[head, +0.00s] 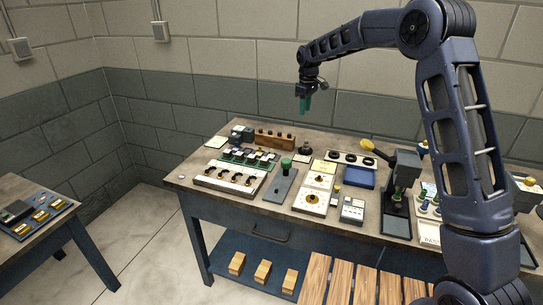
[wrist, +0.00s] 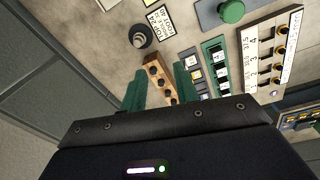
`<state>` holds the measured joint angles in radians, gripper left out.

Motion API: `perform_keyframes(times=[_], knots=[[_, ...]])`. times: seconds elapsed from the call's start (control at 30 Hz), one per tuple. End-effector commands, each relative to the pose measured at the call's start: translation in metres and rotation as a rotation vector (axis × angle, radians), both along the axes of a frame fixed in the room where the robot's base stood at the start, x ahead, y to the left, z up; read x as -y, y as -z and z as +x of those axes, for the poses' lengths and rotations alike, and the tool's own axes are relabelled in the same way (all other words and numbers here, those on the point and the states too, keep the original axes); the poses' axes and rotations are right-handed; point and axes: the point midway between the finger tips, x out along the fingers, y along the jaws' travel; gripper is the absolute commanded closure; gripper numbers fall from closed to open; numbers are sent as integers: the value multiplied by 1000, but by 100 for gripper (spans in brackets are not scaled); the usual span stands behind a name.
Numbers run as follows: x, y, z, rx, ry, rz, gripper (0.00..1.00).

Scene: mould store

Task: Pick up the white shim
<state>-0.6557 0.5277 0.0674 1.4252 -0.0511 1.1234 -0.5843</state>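My gripper (head: 305,104) hangs above the back of the workbench, fingers pointing down and clear of everything. In the wrist view its two green fingers (wrist: 160,80) are apart with nothing held between them. A wooden block with dark round pieces (wrist: 158,76) shows beyond the fingers, well below them. I cannot make out a white shim for certain in either view. A small pale piece (head: 181,177) lies near the bench's left edge, too small to identify.
The workbench (head: 222,205) is crowded. A white numbered rack (head: 229,182) stands at the left, a grey plate with a green knob (head: 281,187) beside it. A blue tray (head: 360,178) and a dark press (head: 400,180) stand to the right. A side table (head: 55,232) is at far left.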

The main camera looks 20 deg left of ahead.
Motion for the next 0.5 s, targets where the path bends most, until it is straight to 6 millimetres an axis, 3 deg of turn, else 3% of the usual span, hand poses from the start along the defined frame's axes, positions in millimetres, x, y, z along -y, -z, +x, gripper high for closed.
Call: perform_keyframes(times=[0.03, 0.23, 0.4, 0.5], knots=[[-21, 15, 0, -9, -33, -6, 70], [-89, 67, -7, -35, -155, -28, 70], [-126, 98, -14, -48, -225, -38, 70], [-136, 107, -17, -52, -246, -41, 70]])
